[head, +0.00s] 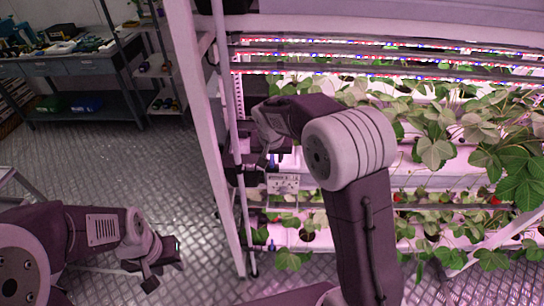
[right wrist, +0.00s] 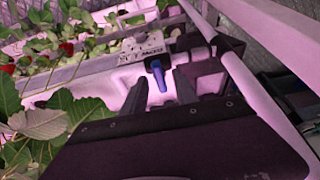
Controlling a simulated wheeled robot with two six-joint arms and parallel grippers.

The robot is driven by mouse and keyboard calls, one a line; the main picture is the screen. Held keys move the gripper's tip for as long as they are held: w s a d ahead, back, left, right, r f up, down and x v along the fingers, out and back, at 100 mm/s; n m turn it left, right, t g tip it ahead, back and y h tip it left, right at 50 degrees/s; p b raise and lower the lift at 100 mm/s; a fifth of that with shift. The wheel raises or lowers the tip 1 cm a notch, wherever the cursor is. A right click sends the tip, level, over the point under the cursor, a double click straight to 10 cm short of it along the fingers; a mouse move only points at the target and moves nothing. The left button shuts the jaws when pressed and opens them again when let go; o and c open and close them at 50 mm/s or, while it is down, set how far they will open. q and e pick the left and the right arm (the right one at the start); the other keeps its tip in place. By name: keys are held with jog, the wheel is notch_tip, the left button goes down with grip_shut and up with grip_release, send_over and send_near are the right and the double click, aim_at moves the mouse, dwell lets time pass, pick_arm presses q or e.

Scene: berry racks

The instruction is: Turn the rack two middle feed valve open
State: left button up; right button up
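The feed valve's blue handle (right wrist: 159,79) shows in the right wrist view, on a dark fitting at the end of a white trough. A white label plate (right wrist: 141,46) sits just behind it. My right gripper (right wrist: 161,92) is open, with one dark finger on each side of the handle; I cannot tell whether they touch it. In the head view my right gripper (head: 262,160) is at the rack's left post, partly hidden by my own arm. My left gripper (head: 164,268) is low at the left, over the floor, empty and seemingly open.
The berry rack (head: 207,130) has several tiers of leafy plants (head: 436,150) with some red berries. Another blue handle (head: 271,247) shows on a lower tier. A workbench (head: 75,68) stands at the back left. The metal floor (head: 130,160) between is clear.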

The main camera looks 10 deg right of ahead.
grip_shut()
